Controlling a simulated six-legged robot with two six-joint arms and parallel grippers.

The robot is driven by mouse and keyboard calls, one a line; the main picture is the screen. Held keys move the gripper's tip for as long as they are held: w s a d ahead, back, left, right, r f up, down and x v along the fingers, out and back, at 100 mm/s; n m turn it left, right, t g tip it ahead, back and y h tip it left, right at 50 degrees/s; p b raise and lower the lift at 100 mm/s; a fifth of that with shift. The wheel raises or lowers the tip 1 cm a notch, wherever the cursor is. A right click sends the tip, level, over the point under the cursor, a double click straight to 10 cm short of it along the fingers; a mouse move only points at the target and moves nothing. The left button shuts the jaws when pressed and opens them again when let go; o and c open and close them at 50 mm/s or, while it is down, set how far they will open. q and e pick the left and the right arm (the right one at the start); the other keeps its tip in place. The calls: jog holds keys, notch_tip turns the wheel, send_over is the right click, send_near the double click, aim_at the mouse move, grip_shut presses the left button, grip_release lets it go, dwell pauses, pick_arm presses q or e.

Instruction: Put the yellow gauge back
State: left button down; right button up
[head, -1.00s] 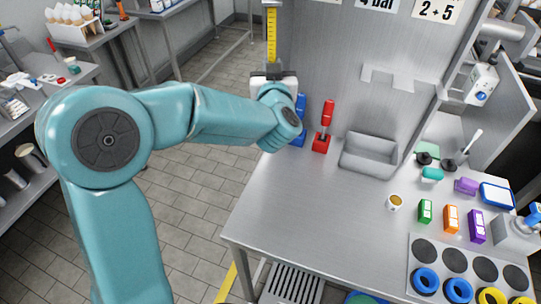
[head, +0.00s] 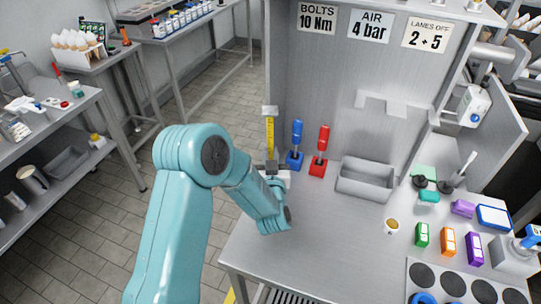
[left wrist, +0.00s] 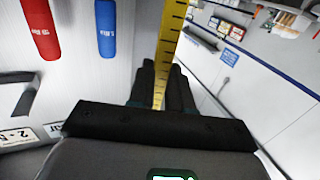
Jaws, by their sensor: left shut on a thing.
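The yellow gauge (head: 270,138) is a long flat strip with dark marks, standing upright near the left edge of the back panel. A pale grey piece (head: 270,110) is at its top; I cannot tell if it belongs to the gauge or the panel. My left gripper (head: 272,170) is shut on the gauge's lower part, low over the table's back left corner. In the left wrist view, the fingers (left wrist: 160,88) are on both sides of the gauge (left wrist: 172,35). The gauge's lower end is hidden. My right gripper is out of view.
A blue-handled tool (head: 296,135) and a red-handled tool (head: 322,140) stand in holders just right of the gauge. The table's front left part (head: 300,255) is bare.

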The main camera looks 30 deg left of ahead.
pick_arm(q)
jog(key=shift+w+f, duration=0.2)
jog(key=shift+f, duration=0.1)
jog(key=shift+s+r, duration=0.15)
jog(key=shift+s, duration=0.2)
jog(key=shift+f, duration=0.2)
jog(key=c, duration=1.1)
grip_release()
jog(key=shift+w+d+f, duration=0.1)
jog(key=shift+w, duration=0.2)
jog(key=shift+o, duration=0.2)
jog(key=shift+s, duration=0.3)
jog(key=shift+w+r, duration=0.1)
jog(key=shift+r, duration=0.25)
jog(key=b+v, duration=0.3)
jog(key=v, duration=0.9)
jog(key=shift+b, duration=0.4)
